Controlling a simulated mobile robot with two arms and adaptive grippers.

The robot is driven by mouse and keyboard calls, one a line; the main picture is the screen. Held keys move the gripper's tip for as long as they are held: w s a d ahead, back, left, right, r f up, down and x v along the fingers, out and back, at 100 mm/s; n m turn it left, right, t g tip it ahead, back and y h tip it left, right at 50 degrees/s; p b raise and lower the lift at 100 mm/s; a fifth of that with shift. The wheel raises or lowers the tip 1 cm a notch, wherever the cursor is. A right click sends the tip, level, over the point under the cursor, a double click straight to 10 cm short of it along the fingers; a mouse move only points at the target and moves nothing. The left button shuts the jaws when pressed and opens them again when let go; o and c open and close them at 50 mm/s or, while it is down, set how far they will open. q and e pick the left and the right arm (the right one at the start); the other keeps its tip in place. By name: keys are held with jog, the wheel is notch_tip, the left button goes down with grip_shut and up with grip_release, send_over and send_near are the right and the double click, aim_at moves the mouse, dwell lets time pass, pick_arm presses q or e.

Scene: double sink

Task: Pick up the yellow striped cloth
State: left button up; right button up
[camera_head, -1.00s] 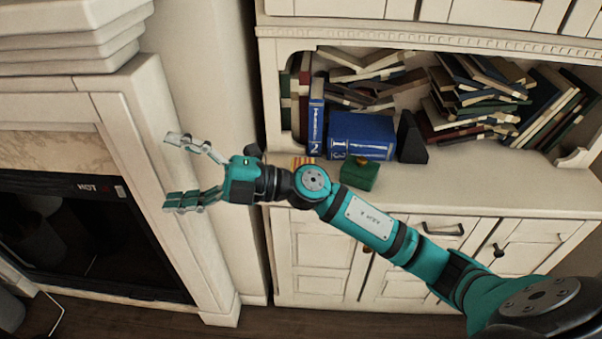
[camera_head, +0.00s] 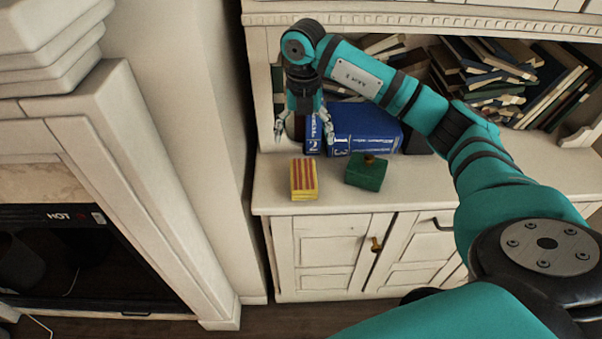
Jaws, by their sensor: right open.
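The yellow striped cloth (camera_head: 304,180), yellow with red stripes and folded into a small block, lies on the cabinet's countertop near its left front edge. My right gripper (camera_head: 304,138) points down with its fingers spread and empty. In the picture it shows just above the cloth, in front of the blue books; its exact height over the counter is hard to tell. The cloth is in full view. My left gripper is not in view.
A green box (camera_head: 366,172) stands just right of the cloth. A fireplace (camera_head: 75,250) is at left. The counter (camera_head: 450,187) is clear at right.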

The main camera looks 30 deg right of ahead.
send_over(303, 173)
jog(key=f, duration=0.6)
jog(key=shift+w+d+p, duration=0.2)
jog(key=shift+w+p, duration=0.15)
jog(key=shift+w, duration=0.05)
notch_tip(303, 173, down, 2)
jog(key=shift+f, duration=0.15)
jog(key=shift+s+f, duration=0.1)
jog(key=shift+f, duration=0.2)
jog(key=f, duration=0.1)
jog(key=f+p, duration=0.1)
jog(key=f, duration=0.1)
jog(key=shift+s+a+f+p, duration=0.15)
jog(key=shift+s+f+p, duration=0.15)
jog(key=shift+f, duration=0.6)
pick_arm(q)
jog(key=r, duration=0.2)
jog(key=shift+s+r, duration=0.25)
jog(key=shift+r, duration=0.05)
pick_arm(e)
jog(key=c, duration=1.1)
